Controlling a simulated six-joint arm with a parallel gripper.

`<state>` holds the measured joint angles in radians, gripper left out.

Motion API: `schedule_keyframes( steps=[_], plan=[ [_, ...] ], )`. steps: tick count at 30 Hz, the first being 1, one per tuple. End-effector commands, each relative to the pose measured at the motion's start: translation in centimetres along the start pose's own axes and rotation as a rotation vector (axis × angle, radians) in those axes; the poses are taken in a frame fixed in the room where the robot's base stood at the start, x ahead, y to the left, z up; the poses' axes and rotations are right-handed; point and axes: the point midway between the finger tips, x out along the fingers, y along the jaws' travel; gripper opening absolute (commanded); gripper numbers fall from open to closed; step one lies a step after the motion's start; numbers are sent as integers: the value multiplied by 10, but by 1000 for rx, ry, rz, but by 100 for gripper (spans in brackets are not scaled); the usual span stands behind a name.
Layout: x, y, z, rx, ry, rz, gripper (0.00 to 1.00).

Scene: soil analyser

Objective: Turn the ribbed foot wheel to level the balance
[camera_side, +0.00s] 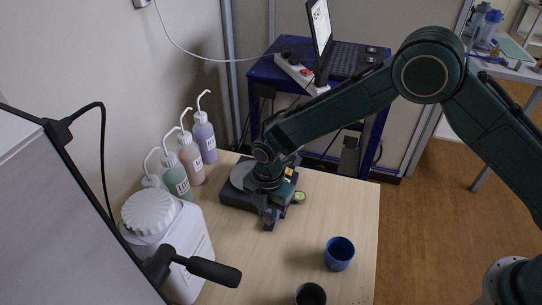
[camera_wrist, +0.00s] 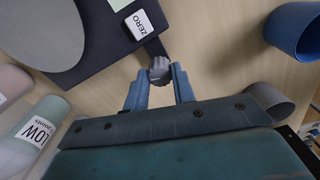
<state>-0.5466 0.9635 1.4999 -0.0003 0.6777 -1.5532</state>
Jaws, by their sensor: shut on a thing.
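The balance is a dark, flat device with a round grey pan; its body (camera_side: 236,196) stands on the wooden table in the side view, partly hidden by my arm. In the wrist view its dark body (camera_wrist: 95,45) shows with a white ZERO label (camera_wrist: 141,25). The ribbed foot wheel (camera_wrist: 159,68) is small and grey, at the balance's edge in the wrist view. My gripper (camera_wrist: 160,82) has its two blue fingers on either side of the wheel, shut on it. In the side view my gripper (camera_side: 269,219) is at the balance's front edge, and the wheel is hidden.
A blue cup (camera_side: 340,254) and a dark cup (camera_side: 310,294) stand at the front right. Several spouted bottles (camera_side: 204,140) and a big white jug (camera_side: 170,245) line the left. The table between is clear.

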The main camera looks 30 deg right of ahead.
Motion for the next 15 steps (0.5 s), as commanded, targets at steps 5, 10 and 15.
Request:
schedule_keyframes(
  steps=[5, 10, 15],
  plan=[
    [0, 0, 0, 60, 0, -1, 3],
    [0, 0, 0, 160, 0, -1, 3],
    [0, 0, 0, 297, -1, -1, 3]
  ],
)
